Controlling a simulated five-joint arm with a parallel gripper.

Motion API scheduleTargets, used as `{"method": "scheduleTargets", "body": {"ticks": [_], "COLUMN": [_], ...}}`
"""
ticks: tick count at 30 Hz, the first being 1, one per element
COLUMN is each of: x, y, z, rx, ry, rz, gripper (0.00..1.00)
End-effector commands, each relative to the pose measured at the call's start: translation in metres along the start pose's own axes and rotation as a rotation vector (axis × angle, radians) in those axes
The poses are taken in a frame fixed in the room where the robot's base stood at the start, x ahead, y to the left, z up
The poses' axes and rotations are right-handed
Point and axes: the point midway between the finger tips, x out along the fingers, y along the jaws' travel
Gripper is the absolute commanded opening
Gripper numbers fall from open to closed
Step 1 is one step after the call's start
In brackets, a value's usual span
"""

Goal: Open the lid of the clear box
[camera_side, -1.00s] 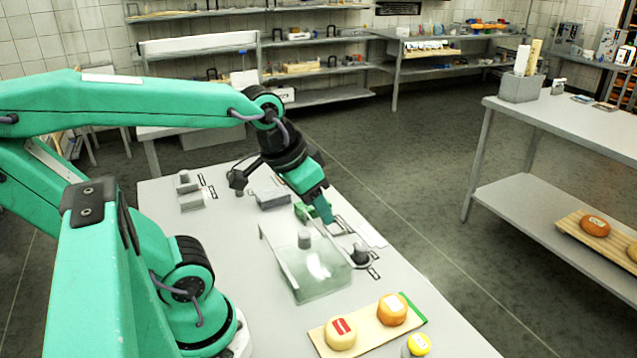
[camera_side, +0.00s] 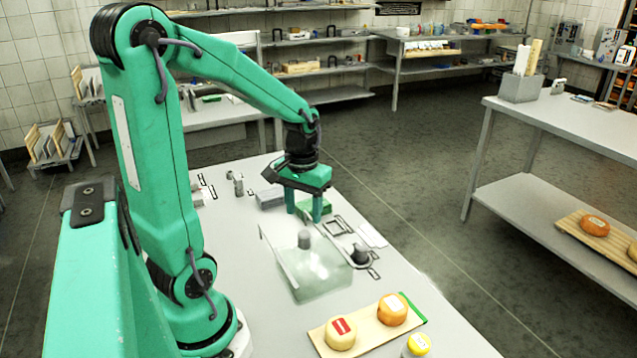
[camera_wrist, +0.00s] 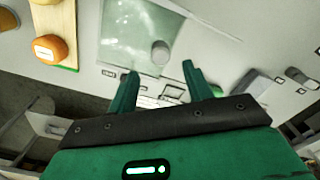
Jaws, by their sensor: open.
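The clear box (camera_side: 322,279) stands on the table, its lid lying on top with a grey knob (camera_side: 304,239) standing up. The clear box (camera_wrist: 130,38) and its knob (camera_wrist: 160,53) also show in the wrist view, with the knob ahead of the space between my fingers. My gripper (camera_side: 304,216) is open and empty, fingers pointing down on the far side of the box, apart from the knob. In the wrist view my gripper (camera_wrist: 161,77) shows two spread green fingers. The side view does not settle their exact height.
A wooden board (camera_side: 372,330) with a pale cheese (camera_side: 341,341) and an orange cheese (camera_side: 392,317) lies nearer the camera, beside a yellow-topped item (camera_side: 418,345). A dark knob-like piece (camera_side: 360,254) is right of the box. A grey block (camera_side: 270,199) sits behind.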

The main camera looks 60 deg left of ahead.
Motion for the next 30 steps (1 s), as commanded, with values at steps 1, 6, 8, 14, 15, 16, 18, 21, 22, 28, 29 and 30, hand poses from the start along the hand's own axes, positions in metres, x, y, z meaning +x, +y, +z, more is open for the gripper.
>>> {"method": "scheduleTargets", "body": {"ticks": [1, 6, 8, 14, 15, 16, 18, 21, 22, 28, 29, 30], "x": [0.001, 0.001, 0.003, 0.014, 0.018, 0.021, 0.029, 0.041, 0.045, 0.065, 0.068, 0.07], "y": [-0.001, -0.001, -0.001, -0.001, -0.001, -0.001, -0.001, -0.001, -0.001, -0.001, -0.001, -0.001], "z": [-0.001, -0.001, -0.001, -0.001, 0.0, 0.0, 0.001, 0.0, 0.0, 0.0, 0.0, 0.0], "rx": [-0.004, -0.004, -0.004, -0.004, -0.004, -0.003, -0.003, -0.003, -0.003, -0.003, -0.003, -0.003], "ry": [-0.003, -0.003, -0.003, -0.005, -0.006, -0.006, -0.008, -0.006, -0.007, -0.006, -0.005, -0.005], "rz": [0.0, 0.0, 0.0, -0.001, -0.001, -0.001, -0.001, -0.001, -0.001, -0.001, -0.001, -0.001], "gripper": [0.5, 0.5, 0.5, 0.5, 0.5, 0.5, 0.5, 0.5, 0.5, 0.5, 0.5, 0.5]}}
